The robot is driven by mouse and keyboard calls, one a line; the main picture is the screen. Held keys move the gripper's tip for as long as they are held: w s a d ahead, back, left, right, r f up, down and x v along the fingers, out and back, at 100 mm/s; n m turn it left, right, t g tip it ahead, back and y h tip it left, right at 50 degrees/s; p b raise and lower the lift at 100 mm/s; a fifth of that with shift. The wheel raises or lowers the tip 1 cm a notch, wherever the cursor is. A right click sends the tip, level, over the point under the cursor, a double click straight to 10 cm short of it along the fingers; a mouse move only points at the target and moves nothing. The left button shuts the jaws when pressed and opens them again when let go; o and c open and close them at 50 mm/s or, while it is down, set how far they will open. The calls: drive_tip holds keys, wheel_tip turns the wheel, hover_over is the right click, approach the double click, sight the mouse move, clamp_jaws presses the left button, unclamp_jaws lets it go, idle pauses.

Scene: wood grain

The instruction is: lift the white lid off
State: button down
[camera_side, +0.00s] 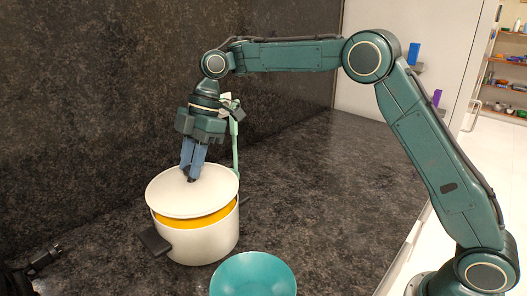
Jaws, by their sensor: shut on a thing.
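The white lid (195,205) is a round disc over the white pot (205,243). It is tilted, with a gap at the front where the pot's yellow-orange inside (205,222) shows. My gripper (191,177) points down above the middle of the lid, its blue fingers shut on the lid's dark knob, which is mostly hidden between the fingertips. I cannot tell whether the lid's back edge touches the pot rim. The pot stands upright, with a dark handle (154,241) at its front left.
A teal bowl (253,274) stands in front of the pot on the right. The dark stone counter (330,190) is clear to the right. A dark wall (150,80) rises behind. A black object (40,262) lies at the lower left.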

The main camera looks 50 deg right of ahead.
drive_tip(key=shift+r, duration=1.45)
